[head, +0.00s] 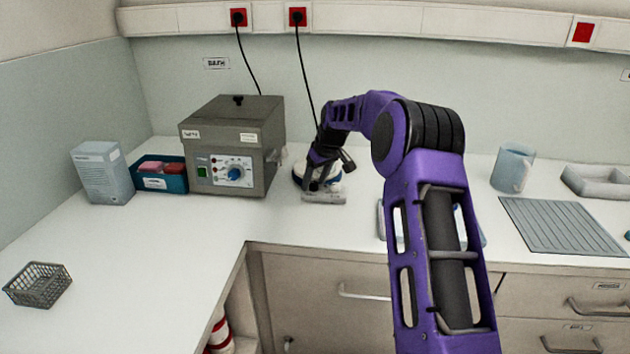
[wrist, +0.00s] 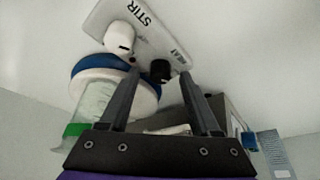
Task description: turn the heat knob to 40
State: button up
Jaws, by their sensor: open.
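The heat knob (wrist: 160,70) is small and black, beside the "HEAT" label on the pale front panel of the stirrer (wrist: 140,35) in the wrist view. Its setting cannot be read. A larger white knob (wrist: 119,38) sits beside it near the "STIR" label. My gripper (wrist: 160,74) is open, with one finger on each side of the black knob in the picture; contact cannot be told. In the head view the stirrer (head: 322,198) stands on the bench right of the bath, and my gripper (head: 318,181) is over its front. My arm hides its knobs there.
The grey bath (head: 232,143) with a blue knob stands left of the stirrer. A teal tray (head: 160,183) and a carton (head: 102,172) are farther left. A clear vessel (wrist: 92,108) is by the stirrer's round top. A black cable hangs down behind the stirrer.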

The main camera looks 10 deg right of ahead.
grip_shut()
dwell(0.3)
dwell(0.3)
jog(key=m+h, duration=0.1)
jog(key=m, duration=0.2)
jog(key=shift+a+m, duration=0.15)
jog(key=shift+m, duration=0.15)
jog(key=shift+m+h+p, duration=0.45)
jog(key=shift+m+h, duration=0.45)
jog(key=shift+m, duration=1.1)
grip_release()
